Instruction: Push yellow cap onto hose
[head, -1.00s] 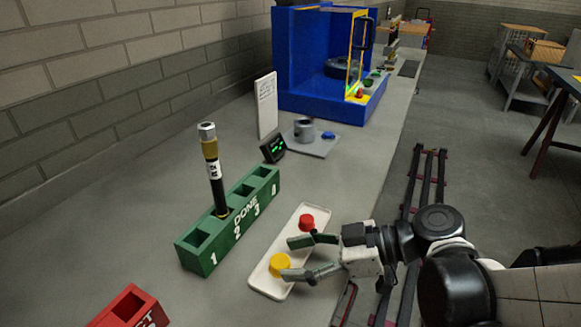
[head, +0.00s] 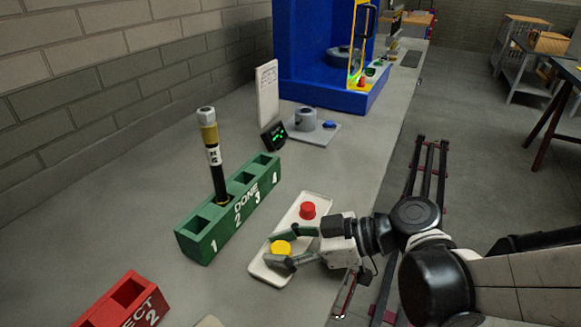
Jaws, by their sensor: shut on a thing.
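The yellow cap (head: 281,247) is at the near end of the white tray (head: 262,270). My gripper (head: 276,248) is at the tray with its two fingers on either side of the yellow cap, shut on it. The hose (head: 217,175) is black with a brass and silver end fitting and a white label. The hose's lower end is hidden in the rack.
A red cap (head: 308,210) sits at the tray's far end. A red rack (head: 127,293) is at the lower left. A small dark display (head: 273,136), a white board (head: 267,98) and a grey plate with a cylinder (head: 306,119) stand behind. A blue machine (head: 310,60) is further back.

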